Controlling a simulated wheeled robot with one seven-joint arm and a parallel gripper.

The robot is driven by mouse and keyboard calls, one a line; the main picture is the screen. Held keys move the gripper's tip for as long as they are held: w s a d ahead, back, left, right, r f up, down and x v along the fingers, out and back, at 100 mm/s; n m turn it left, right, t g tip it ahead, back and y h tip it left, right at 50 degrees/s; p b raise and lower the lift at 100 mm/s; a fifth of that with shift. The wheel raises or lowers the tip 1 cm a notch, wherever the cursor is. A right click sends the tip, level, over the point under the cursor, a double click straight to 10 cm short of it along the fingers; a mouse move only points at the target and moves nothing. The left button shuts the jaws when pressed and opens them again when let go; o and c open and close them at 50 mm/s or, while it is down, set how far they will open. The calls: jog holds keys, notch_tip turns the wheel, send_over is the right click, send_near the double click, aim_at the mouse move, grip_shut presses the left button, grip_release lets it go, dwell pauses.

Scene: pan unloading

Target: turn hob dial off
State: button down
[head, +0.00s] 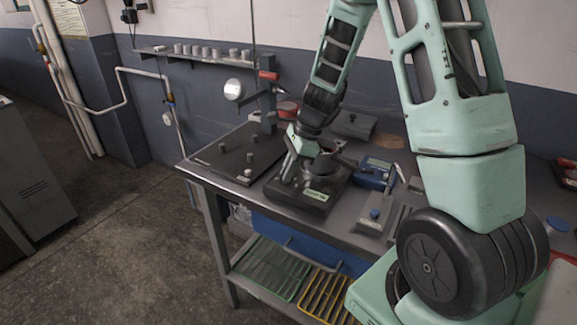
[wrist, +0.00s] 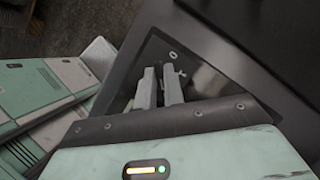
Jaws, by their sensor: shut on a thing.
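The hob (head: 317,197) is a low black box with a pale label on its front, standing on the bench; its dark top also shows in the wrist view (wrist: 205,75). My gripper (head: 291,177) reaches down to the hob's front left part. In the wrist view my gripper's two pale fingers (wrist: 160,78) stand close together over the hob's corner, shut on the hob dial. The dial itself is hidden by the fingers, so I cannot see which way it points.
A black board with small pegs (head: 228,168) lies left of the hob. A blue meter (head: 377,172) and a grey box with a blue knob (head: 373,216) stand to the right. A stand with a red clamp (head: 268,75) rises behind. The floor at left (head: 110,235) is clear.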

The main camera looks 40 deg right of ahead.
jog(key=n+g+p, duration=0.1)
jog(key=n, duration=0.1)
jog(key=n+g+p, duration=0.1)
jog(key=n, duration=0.2)
jog(key=n+p, duration=0.1)
jog(key=n, duration=0.1)
jog(key=shift+w+r+g, duration=0.1)
jog(key=shift+w+g, duration=0.15)
jog(key=shift+g, duration=0.15)
jog(key=n+g+p, duration=0.1)
jog(key=n+p, duration=0.1)
jog(key=n, duration=0.2)
jog(key=shift+w, duration=0.1)
jog(key=n+g+h+p, duration=0.1)
jog(key=n, duration=0.2)
jog(key=shift+n, duration=0.4)
jog(key=n+g+h, duration=0.1)
jog(key=n, duration=0.2)
jog(key=n+h+p, duration=0.1)
jog(key=n, duration=0.2)
jog(key=shift+w+a+g, duration=0.15)
jog(key=shift+a+g, duration=0.05)
jog(key=shift+g, duration=0.2)
jog(key=n+h, duration=0.1)
jog(key=n, duration=0.2)
jog(key=n+h, duration=0.1)
jog(key=n, duration=0.2)
jog(key=shift+a+h, duration=0.15)
jog(key=shift+h, duration=0.15)
jog(key=shift+n, duration=0.3)
